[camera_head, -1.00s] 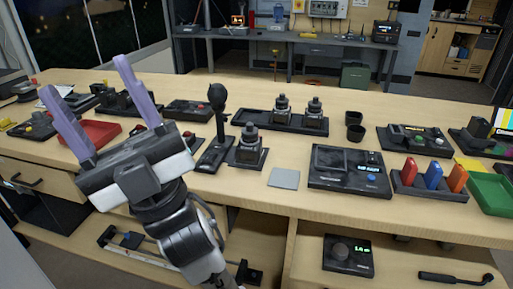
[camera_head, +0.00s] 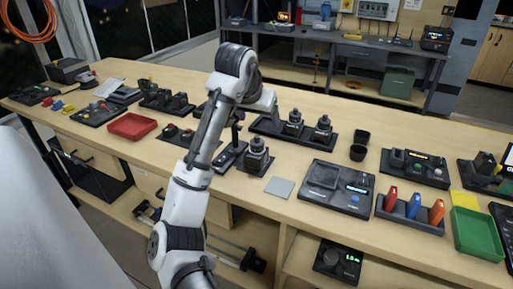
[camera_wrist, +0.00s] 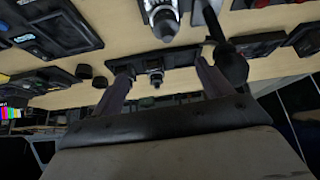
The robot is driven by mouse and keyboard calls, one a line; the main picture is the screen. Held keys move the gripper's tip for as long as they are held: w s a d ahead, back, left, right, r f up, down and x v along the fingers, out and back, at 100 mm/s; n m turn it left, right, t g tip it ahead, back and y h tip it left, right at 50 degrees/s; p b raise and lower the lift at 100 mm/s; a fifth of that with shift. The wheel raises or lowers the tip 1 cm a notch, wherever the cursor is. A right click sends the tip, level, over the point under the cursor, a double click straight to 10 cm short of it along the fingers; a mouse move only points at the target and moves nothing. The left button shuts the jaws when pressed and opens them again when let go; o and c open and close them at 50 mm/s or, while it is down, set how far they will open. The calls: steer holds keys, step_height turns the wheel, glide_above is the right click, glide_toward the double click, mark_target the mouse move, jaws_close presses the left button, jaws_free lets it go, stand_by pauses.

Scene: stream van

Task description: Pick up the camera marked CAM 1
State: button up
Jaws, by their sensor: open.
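Three similar dark devices with round, lens-like tops stand on the bench in the head view. Two, a left one (camera_head: 294,123) and a right one (camera_head: 321,131), stand on a long black tray (camera_head: 262,127); the third (camera_head: 257,156) stands on its own dark base in front. No CAM 1 marking is readable, so I cannot tell which is which. My gripper (camera_wrist: 164,78) is open and empty, with two purple fingers apart. In the wrist view, a device on the tray (camera_wrist: 155,72) shows between the fingers, farther off. In the head view, my arm hides the fingers.
A black microphone-like stalk (camera_wrist: 230,62) stands close by the fingers in the wrist view. A red tray (camera_head: 132,126) is at left.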

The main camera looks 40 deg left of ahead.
mark_target(257, 152)
steer(key=f, duration=0.3)
steer(key=a+f+g, duration=0.1)
steer(key=f, duration=0.1)
steer(key=f+g, duration=0.1)
steer(key=f, duration=0.2)
steer(key=shift+w+a+f+h+b, duration=0.15)
steer(key=shift+a+f+h+b, duration=0.15)
steer(key=shift+b, duration=0.1)
steer(key=shift+p+x, duration=0.8)
steer(key=shift+x, duration=2.2)
steer(key=shift+r, duration=0.1)
steer(key=c, duration=1.4)
